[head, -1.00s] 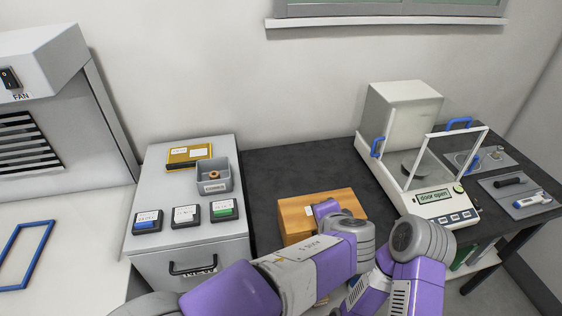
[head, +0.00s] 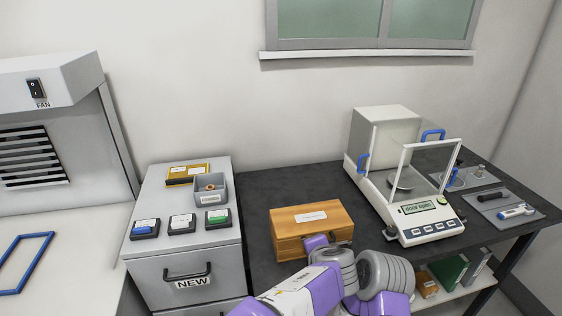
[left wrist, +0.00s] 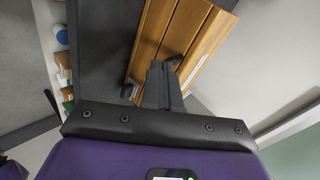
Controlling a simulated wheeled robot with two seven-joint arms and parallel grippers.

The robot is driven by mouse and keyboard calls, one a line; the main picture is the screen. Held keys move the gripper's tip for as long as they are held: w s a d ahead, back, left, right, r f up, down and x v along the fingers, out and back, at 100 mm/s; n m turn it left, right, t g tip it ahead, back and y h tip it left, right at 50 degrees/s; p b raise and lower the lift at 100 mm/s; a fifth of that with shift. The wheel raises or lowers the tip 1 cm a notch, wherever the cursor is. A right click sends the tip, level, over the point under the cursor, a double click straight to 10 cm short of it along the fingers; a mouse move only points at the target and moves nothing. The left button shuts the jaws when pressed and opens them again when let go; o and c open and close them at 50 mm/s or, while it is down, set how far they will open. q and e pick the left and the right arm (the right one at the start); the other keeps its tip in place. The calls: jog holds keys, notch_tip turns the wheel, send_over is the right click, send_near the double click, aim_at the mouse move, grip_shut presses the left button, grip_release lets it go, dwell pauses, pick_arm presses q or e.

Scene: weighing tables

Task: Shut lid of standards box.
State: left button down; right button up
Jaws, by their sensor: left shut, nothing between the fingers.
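The standards box is a wooden box (head: 285,221) on the dark table, with a white label on its top. Its lid looks down flat, with a thin seam along the front. My left gripper (head: 316,241) is in front of the box's near side in the head view; its fingertips are hidden there. In the left wrist view, the left gripper (left wrist: 163,72) is shut and empty, its fingers close against or just before the wooden box (left wrist: 155,35); I cannot tell if they touch. A dark fitting shows beside the fingertips. My right gripper is not in view.
A balance (head: 432,232) reading "door open" stands right of the box. A grey drawer cabinet (head: 150,250) stands left, bearing small dark cases, a grey bin (head: 211,188) and a yellow case (head: 187,174). The dark table (head: 262,190) is clear behind the box.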

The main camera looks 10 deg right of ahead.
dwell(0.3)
pick_arm(q)
jog(key=s+a+f+p+v, duration=0.1)
jog(key=s+f+p+v, duration=0.15)
jog(key=v, duration=0.95)
jog(key=w+a+f+n+g, duration=0.1)
jog(key=a+f+n+g, duration=0.2)
jog(key=f, duration=0.5)
jog(key=w+a+f+g+p, duration=0.1)
jog(key=a+f+g, duration=0.1)
jog(key=a+f, duration=0.5)
jog(key=w+a+f+n+g, duration=0.1)
jog(key=a+f+n+g, duration=0.15)
jog(key=f, duration=0.65)
jog(key=s+a+f+n+g+h+p, duration=0.1)
jog(key=s+a+f+n+g+h, duration=0.1)
jog(key=s+a+f+n, duration=1)
jog(key=a+f+n+h, duration=0.1)
jog(key=a+f, duration=0.1)
jog(key=a, duration=0.1)
jog(key=shift+a+n+p, duration=0.2)
jog(key=shift+n+p, duration=0.15)
jog(key=shift+p, duration=0.05)
jog(key=shift+d+f, duration=0.1)
jog(key=shift+f, duration=0.05)
